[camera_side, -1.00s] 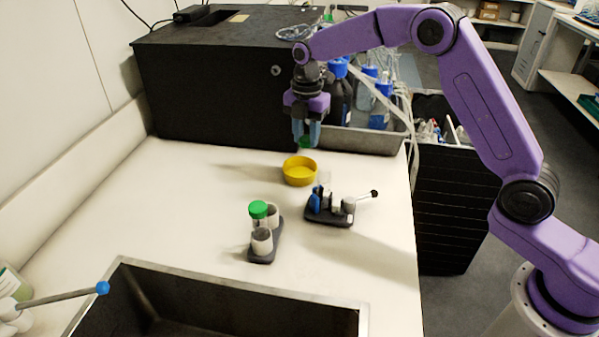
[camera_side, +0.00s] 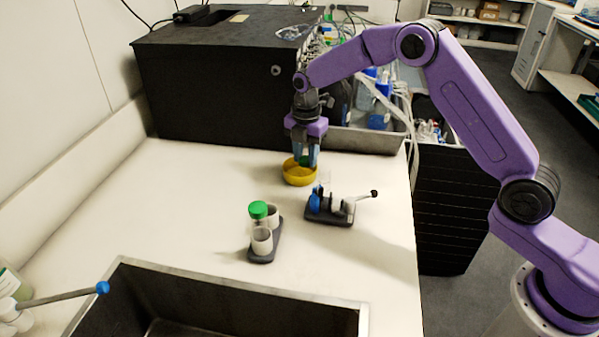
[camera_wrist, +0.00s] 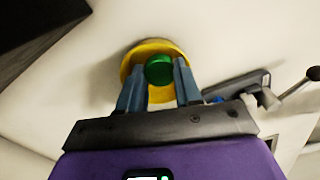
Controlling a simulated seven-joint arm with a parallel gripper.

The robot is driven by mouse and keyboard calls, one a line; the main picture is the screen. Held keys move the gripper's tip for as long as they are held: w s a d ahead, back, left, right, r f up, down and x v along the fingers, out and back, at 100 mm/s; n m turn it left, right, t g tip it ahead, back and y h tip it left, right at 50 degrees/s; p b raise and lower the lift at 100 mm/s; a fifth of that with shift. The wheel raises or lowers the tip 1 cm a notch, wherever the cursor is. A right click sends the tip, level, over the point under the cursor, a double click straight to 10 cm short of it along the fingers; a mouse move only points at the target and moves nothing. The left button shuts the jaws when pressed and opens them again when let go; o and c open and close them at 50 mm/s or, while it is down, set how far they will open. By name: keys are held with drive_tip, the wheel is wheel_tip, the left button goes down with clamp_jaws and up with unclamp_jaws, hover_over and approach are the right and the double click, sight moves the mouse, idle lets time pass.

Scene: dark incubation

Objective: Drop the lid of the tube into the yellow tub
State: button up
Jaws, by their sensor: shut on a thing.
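The yellow tub (camera_side: 298,178) stands on the white bench in front of the black box. My gripper (camera_side: 306,163) points down at the tub and is shut on a green lid (camera_side: 304,160). In the wrist view the green lid (camera_wrist: 159,69) sits between the two blue-grey fingers (camera_wrist: 160,82), with the yellow tub (camera_wrist: 128,62) behind it. The fingertips are at about the tub's rim; whether the lid touches the tub floor is hidden. A tube with a green cap (camera_side: 258,211) stands in a dark rack (camera_side: 264,254) nearer the sink.
A small dark rack (camera_side: 330,217) with blue and white items and a black-knobbed rod stands just right of the tub. The black box (camera_side: 215,90) is behind. A sink (camera_side: 220,302) lies in front. The bench left of the tub is clear.

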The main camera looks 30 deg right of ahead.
drive_tip(key=o, duration=1.1)
drive_tip(key=shift+c, duration=0.2)
wheel_tip(320, 180, up, 17)
drive_tip(key=shift+r, duration=0.2)
